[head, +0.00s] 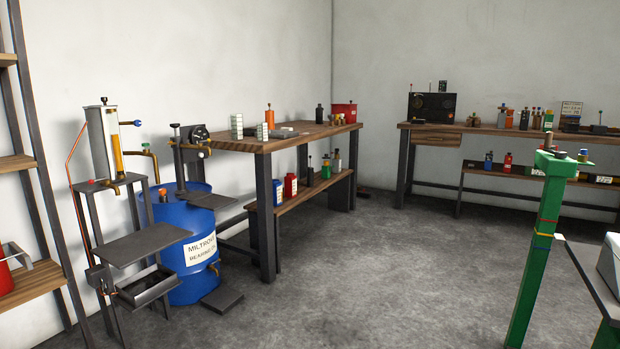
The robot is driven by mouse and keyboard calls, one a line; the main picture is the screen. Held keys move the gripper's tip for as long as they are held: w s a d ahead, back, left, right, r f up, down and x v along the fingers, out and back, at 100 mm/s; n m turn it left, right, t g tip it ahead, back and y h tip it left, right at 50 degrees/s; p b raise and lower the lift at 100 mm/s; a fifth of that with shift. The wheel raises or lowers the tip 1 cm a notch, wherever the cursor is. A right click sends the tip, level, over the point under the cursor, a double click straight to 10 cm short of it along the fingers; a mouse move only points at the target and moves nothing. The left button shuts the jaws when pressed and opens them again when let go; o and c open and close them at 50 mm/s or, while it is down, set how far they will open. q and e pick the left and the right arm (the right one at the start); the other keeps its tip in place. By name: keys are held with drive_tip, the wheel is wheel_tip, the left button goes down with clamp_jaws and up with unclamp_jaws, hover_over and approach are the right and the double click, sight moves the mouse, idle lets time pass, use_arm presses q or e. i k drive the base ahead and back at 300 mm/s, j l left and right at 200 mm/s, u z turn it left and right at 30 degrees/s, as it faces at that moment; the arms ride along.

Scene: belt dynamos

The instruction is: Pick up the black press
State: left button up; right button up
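A black press-like device (180,160) with an upright column, a round dial-like head and a flat dark base plate stands at the left, by the near left end of the wooden workbench (262,146). It overlaps a blue barrel (185,265) in the picture, and I cannot tell exactly what its base rests on. I cannot be sure it is the press named in the task. Neither of my grippers is in view.
A dispenser stand (130,243) with a grey cylinder is left of the barrel. A wooden shelf rack (30,280) is at far left. A second bench (480,129) holds bottles along the back. A green post (537,250) and table stand right. The middle floor is clear.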

sight(310, 170)
drive_tip(key=i+l+z, duration=0.1)
drive_tip(key=i+z, duration=0.2)
drive_tip(key=i, duration=3.15)
drive_tip(key=i+l+u, duration=0.2)
drive_tip(key=i+u, duration=0.25)
drive_tip(key=i, duration=0.15)
drive_tip(key=i+l+u, duration=0.9)
drive_tip(key=i+l, duration=0.05)
drive_tip(key=i, duration=0.05)
